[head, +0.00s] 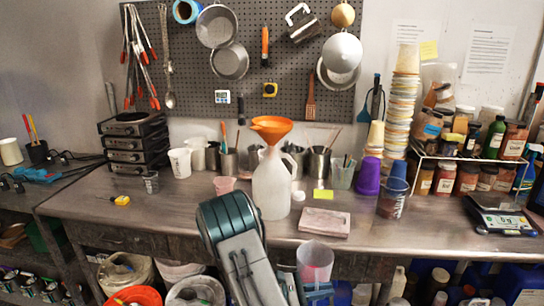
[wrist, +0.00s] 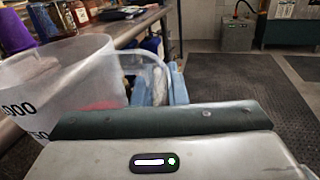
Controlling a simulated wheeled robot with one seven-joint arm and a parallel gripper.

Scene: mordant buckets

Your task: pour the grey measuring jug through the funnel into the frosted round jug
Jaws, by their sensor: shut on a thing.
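The frosted round jug (head: 271,187) stands upright on the bench, with a handle on its right side. The orange funnel (head: 271,128) sits in its mouth. The grey measuring jug (head: 316,262) is translucent and looks upright, in front of the bench edge, to the right of and lower than the frosted jug. It fills the left of the wrist view (wrist: 58,88), with dark volume marks and a clear handle. My gripper (head: 306,291) is shut on the measuring jug; its fingertips are mostly hidden. A reddish tint shows low in the jug; I cannot tell whether it is liquid.
A pinkish-grey slab (head: 325,223) lies on the bench behind the measuring jug. A small white jar (head: 298,196) and a pink cup (head: 224,185) stand near the frosted jug. Purple cups (head: 369,176) and a scale (head: 500,222) are farther right. The bench's left front is mostly clear.

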